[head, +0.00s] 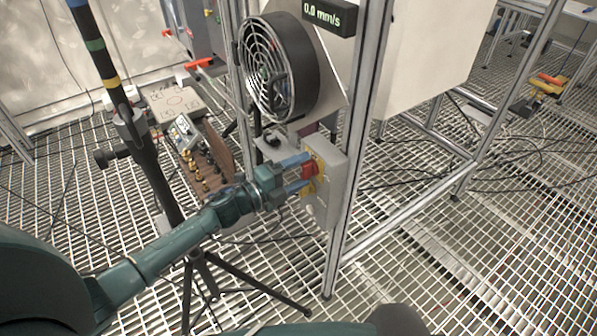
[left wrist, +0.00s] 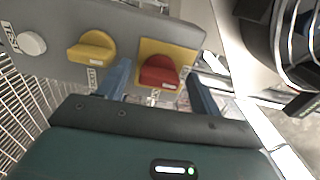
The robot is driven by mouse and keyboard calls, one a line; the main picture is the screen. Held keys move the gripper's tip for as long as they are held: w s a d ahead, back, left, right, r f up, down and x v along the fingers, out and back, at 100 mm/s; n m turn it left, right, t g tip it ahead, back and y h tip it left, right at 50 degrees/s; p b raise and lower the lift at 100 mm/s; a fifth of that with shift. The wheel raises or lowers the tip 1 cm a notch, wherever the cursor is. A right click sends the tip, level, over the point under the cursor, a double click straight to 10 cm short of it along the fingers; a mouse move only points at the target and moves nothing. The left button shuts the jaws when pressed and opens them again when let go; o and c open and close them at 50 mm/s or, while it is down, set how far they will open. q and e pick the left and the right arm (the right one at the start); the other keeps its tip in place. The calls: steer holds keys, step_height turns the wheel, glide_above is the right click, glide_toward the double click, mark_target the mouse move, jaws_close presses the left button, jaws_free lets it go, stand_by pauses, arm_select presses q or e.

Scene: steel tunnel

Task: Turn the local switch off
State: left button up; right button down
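A grey switch box (head: 334,166) is fixed to the upright of a metal frame. It carries a red rotary knob (head: 309,170) on a yellow plate, a yellow knob and a pale round button. In the left wrist view the red knob (left wrist: 160,71) sits between my blue fingers, with a gap on each side. The yellow knob (left wrist: 92,48) and the white button (left wrist: 32,43) are to its left. The small labels are hard to read. My left gripper (head: 296,173) is open, its fingers straddling the red knob. My right gripper is out of view.
A caged fan (head: 275,68) and a display reading 0.0 mm/s (head: 328,17) are above the box. A striped pole on a tripod (head: 195,255) stands close to my left arm. A panel with brass fittings (head: 205,160) is behind. The floor is open steel grating.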

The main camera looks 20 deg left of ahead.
arm_select(q)
steer(key=shift+s, duration=0.1)
steer(key=v, duration=1.3)
steer(key=shift+b, duration=0.3)
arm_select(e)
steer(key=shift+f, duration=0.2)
arm_select(q)
steer(key=s+d+f+n+g+y+p, duration=0.1)
steer(key=s+d+n+y+p, duration=0.2)
steer(key=s+n, duration=0.4)
steer(key=s+d+f+n+g+y+p, duration=0.1)
steer(key=s+d+n+y+p, duration=0.3)
steer(key=n, duration=1.1)
steer(key=s+d+g+p, duration=0.1)
steer(key=s+d, duration=0.2)
steer(key=s, duration=0.1)
steer(key=shift+s+f+g+y+p, duration=0.15)
steer(key=shift+s+g+y+p, duration=0.05)
steer(key=shift+g+y+p, duration=0.15)
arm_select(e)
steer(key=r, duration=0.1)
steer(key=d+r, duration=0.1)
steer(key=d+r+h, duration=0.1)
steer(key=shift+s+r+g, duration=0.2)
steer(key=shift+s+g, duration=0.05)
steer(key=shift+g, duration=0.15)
arm_select(q)
steer(key=shift+d, duration=0.1)
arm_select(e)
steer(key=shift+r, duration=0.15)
